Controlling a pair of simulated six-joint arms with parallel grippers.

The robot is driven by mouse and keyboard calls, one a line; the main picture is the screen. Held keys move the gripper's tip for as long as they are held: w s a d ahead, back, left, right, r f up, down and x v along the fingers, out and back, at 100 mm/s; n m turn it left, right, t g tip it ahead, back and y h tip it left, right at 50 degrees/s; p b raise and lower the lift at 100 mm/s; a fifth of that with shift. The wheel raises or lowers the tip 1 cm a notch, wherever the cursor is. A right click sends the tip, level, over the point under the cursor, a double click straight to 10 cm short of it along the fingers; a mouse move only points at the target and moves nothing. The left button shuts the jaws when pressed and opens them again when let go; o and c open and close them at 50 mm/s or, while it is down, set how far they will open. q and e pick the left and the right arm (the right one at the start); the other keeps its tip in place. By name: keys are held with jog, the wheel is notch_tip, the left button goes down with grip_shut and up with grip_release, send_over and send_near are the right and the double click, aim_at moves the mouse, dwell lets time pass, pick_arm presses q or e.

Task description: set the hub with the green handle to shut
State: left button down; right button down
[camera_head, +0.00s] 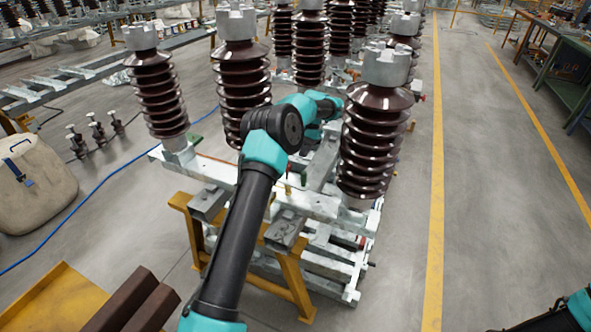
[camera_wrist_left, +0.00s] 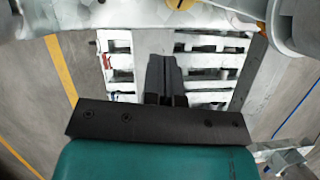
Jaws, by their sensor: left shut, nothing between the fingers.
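A small green piece (camera_head: 195,140) shows at the left end of the grey isolator frame (camera_head: 215,170), beside the foot of the left insulator. I cannot tell whether it is the green handle, or how its hub is set. My left arm reaches over the frame, and its wrist is between the front insulators. In the left wrist view, my left gripper (camera_wrist_left: 165,72) is shut and empty, its dark fingers together above the white frame bars. A yellow round part (camera_wrist_left: 180,4) is cut off at the top of that view. My right gripper is out of view.
Brown ribbed insulators (camera_head: 375,145) stand close around the left arm. Yellow trestles (camera_head: 292,280) carry the frame. A blue cable (camera_head: 100,185) and a beige sack (camera_head: 35,185) are at the left.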

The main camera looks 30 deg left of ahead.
pick_arm(q)
jog(key=s+f, duration=0.4)
jog(key=s, duration=0.1)
jog(key=shift+s+f, duration=0.25)
jog(key=shift+s, duration=0.15)
jog(key=shift+d, duration=0.15)
